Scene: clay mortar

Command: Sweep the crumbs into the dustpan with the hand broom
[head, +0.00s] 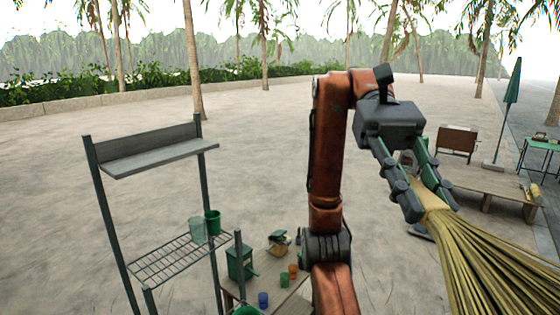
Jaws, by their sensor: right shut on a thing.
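My right gripper (432,205) is raised at the right of the head view, on an orange arm. It is shut on the hand broom (475,255), gripping it at the narrow top of its straw bristles. The bristles fan out down to the lower right and leave the picture at the bottom edge. A small dark blue-grey piece (420,232) shows behind the gripper and broom, too covered to identify. I cannot make out the crumbs or the dustpan. My left gripper is not in view.
A metal rack (180,258) with an upper shelf (160,156) stands at the left, holding a green cup (213,222). A low table (297,284) bears small coloured cups and a green box (240,262). A wooden bench (485,183) stands behind the broom. Open paving lies beyond.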

